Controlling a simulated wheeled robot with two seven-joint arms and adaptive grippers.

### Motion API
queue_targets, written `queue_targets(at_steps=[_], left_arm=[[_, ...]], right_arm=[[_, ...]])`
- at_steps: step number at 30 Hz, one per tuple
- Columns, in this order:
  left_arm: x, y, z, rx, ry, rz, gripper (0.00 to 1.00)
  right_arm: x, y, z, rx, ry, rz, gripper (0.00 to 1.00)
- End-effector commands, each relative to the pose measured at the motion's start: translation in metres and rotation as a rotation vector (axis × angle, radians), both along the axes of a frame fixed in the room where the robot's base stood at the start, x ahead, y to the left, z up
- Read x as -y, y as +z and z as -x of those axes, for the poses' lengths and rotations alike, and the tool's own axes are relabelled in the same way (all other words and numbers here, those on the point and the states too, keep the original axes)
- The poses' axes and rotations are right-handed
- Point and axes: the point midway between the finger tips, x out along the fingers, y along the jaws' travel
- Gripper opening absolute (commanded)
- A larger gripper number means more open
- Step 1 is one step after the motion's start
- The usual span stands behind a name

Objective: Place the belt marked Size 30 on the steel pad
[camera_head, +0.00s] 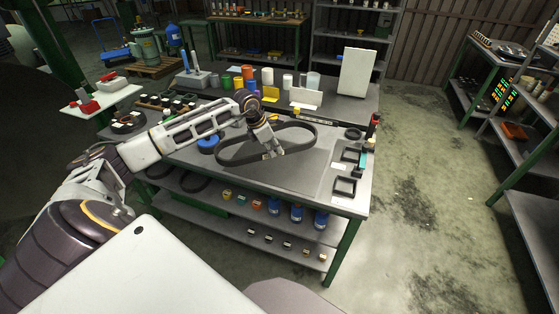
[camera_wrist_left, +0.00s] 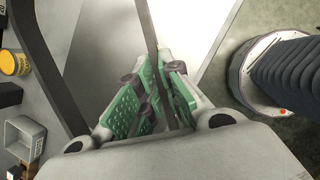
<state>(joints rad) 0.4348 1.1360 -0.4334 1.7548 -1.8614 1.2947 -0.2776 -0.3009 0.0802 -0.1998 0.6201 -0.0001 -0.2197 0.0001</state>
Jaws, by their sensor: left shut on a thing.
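A large black belt (camera_head: 240,161) forms a long loop over the middle of the workbench. My left gripper (camera_head: 272,151) is shut on the near right strand of this belt. In the left wrist view, the gripper's green-padded fingers (camera_wrist_left: 157,100) pinch the dark belt strand (camera_wrist_left: 153,35) between them. Its size marking cannot be read. A smooth grey plate, which looks like the steel pad (camera_head: 285,174), lies at the front of the bench below the belt. Whether the belt touches it cannot be told. My right gripper is out of view.
Black square frames (camera_head: 345,187) lie at the bench's right end. A blue round part (camera_head: 207,144) is left of the belt. A white panel (camera_head: 355,72), cups and bottles stand at the back. The floor to the right is clear.

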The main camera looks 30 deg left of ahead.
Motion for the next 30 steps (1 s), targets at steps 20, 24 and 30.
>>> queue_targets(at_steps=[20, 24, 30], left_arm=[[0.0, -0.041, 0.0, 0.0, -0.001, 0.0, 0.0], [0.0, -0.049, 0.0, 0.002, -0.001, 0.0, 0.0], [0.0, -0.049, -0.001, 0.003, -0.001, 0.0, 0.0]], right_arm=[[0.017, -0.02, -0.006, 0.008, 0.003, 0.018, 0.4], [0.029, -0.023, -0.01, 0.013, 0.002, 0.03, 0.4], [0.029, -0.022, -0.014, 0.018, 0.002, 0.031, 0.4]])
